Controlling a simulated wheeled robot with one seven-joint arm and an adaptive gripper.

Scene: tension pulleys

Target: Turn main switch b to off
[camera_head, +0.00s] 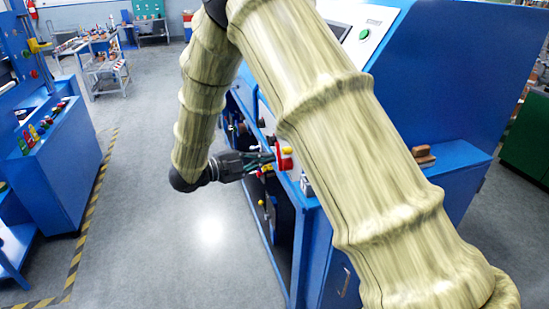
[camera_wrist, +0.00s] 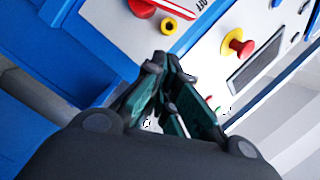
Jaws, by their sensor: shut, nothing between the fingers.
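A red switch (camera_head: 284,157) sits on the side of the blue machine in the head view; I take it to be main switch b. In the wrist view, a red part (camera_wrist: 140,8) is cut off by the top edge, near a partly cropped "OFF" label (camera_wrist: 228,8). The switch's setting cannot be read. My gripper (camera_head: 268,159) points at the red switch from the left, very close to it; contact cannot be told. In the wrist view my gripper (camera_wrist: 171,62) is shut and empty, its tips just below the red part.
A red button on a yellow base (camera_wrist: 236,43) is on the white panel right of my fingers. A small yellow ring (camera_wrist: 168,27) is just above the fingertips. A blue cabinet (camera_head: 50,165) stands left; the grey floor (camera_head: 190,250) between is clear. My arm hides part of the machine.

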